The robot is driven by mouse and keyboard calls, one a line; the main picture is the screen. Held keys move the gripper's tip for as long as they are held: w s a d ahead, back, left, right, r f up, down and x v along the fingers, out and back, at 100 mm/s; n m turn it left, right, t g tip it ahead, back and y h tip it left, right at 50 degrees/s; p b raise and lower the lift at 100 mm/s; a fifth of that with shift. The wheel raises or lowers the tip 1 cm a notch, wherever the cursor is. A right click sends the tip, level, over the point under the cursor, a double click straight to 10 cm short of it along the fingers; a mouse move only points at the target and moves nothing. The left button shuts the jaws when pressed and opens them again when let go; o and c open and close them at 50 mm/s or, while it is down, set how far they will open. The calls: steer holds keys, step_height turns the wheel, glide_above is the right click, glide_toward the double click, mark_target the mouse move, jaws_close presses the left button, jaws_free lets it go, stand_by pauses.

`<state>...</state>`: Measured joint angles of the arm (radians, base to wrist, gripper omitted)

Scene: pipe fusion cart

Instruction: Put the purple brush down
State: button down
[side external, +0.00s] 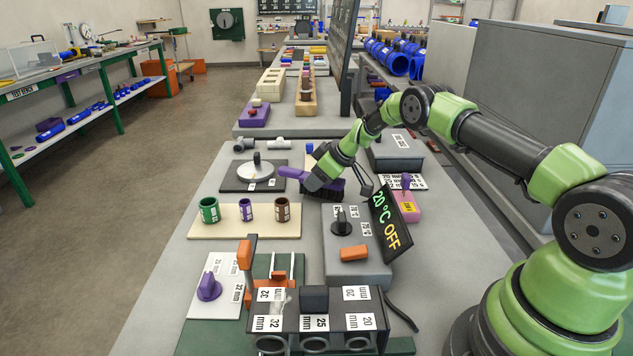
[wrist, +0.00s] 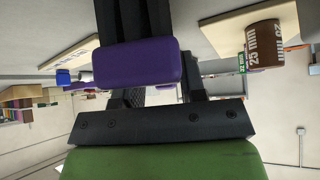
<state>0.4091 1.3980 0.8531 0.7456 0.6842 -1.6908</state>
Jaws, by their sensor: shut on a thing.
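The purple brush (side external: 290,172) has a purple handle and dark bristles that face down in the side view. My gripper (side external: 318,180) is shut on it, and my green arm reaches in from the right. The bristles are over or at the grey bench top; I cannot tell whether they touch. In the wrist view the purple brush (wrist: 137,66) fills the upper middle, in front of my dark gripper body. Part of the handle is hidden behind my gripper in the side view.
A round grey plate on a dark board (side external: 240,184) is left of the brush. A beige board (side external: 225,231) with green, purple and brown fittings lies nearer. The grey heater box (side external: 341,273) with a tilted display (side external: 391,222) is close on the near right.

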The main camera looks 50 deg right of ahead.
steer(key=shift+f, duration=0.4)
steer(key=shift+f, duration=0.1)
steer(key=c, duration=0.7)
jaws_free()
steer(key=shift+f, duration=0.1)
